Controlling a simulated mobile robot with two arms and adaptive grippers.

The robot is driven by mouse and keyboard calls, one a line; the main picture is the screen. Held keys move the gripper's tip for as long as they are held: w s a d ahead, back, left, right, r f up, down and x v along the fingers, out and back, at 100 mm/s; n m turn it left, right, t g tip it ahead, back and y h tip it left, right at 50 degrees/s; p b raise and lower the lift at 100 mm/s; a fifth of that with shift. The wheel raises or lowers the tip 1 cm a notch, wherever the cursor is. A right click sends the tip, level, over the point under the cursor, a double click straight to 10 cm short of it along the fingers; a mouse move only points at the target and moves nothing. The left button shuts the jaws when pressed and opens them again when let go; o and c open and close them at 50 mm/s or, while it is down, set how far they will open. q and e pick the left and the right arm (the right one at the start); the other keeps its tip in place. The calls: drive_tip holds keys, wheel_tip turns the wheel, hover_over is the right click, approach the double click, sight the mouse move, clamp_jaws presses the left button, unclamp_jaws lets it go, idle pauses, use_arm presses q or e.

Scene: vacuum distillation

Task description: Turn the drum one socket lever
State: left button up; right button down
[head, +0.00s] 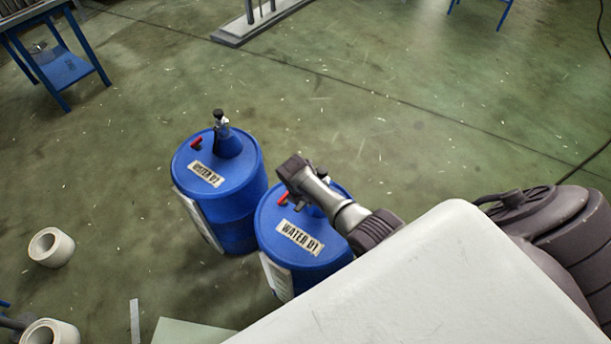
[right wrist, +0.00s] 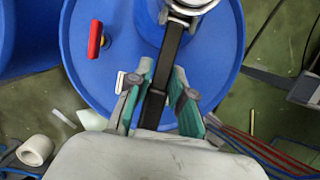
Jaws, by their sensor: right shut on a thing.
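Drum one is the blue drum marked WATER 01 (head: 307,262); its blue lid also fills the right wrist view (right wrist: 215,65). In the right wrist view a black lever (right wrist: 172,45) runs down from a metal ring (right wrist: 188,8) at the blue socket (right wrist: 152,6). My right gripper (right wrist: 158,90) is shut on the lever, its green-padded fingers on either side of it. My left gripper is not in view.
A red handle (right wrist: 95,40) stands on drum one's lid, left of the lever. Drum WATER 02 (head: 235,205) stands close by on the left, with a blue socket (head: 228,145) on top. A white roll (head: 50,247) lies at the left. The green floor behind the drums is clear.

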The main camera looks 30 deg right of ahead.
sight(300, 205)
idle(0.3)
drive_tip(key=c, duration=1)
unclamp_jaws()
drive_tip(key=v, duration=1.2)
drive_tip(key=shift+s, duration=0.1)
